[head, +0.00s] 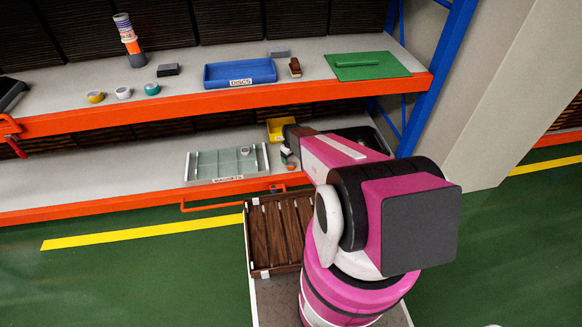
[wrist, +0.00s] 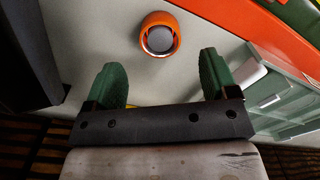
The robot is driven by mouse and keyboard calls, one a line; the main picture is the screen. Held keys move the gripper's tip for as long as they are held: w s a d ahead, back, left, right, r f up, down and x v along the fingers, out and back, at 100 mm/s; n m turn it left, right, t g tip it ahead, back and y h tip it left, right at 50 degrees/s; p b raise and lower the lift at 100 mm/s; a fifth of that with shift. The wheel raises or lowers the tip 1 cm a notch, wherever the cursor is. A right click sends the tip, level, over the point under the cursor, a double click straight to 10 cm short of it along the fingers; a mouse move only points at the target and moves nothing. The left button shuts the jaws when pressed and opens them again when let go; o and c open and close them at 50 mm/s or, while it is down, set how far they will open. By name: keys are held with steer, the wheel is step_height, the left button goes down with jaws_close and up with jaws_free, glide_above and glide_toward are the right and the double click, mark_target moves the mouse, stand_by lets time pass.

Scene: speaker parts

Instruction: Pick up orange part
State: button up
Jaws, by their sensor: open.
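The orange part (wrist: 159,36) is a round orange ring with a grey middle, lying on the lower shelf. It is small and partly hidden by my gripper in the head view (head: 291,166). My gripper (wrist: 161,62) is open and empty, with its two green fingers spread apart. In the wrist view, the part lies just beyond the fingertips, roughly centred between them, and no finger touches it. In the head view, my gripper (head: 287,152) hangs over the lower shelf close to the part.
A clear tray labelled magnets (head: 228,178) stands left of my gripper; its edge shows in the wrist view (wrist: 275,95). A yellow bin (head: 276,135) is behind. The upper shelf (head: 345,92) with its orange edge overhangs. A brown slatted crate (head: 262,270) stands below in front.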

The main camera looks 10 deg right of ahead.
mark_target(291, 164)
step_height(291, 164, down, 5)
steer(key=shift+s+f, duration=0.1)
steer(key=shift+c, duration=0.4)
steer(key=c, duration=1.1)
steer(key=shift+r, duration=0.2)
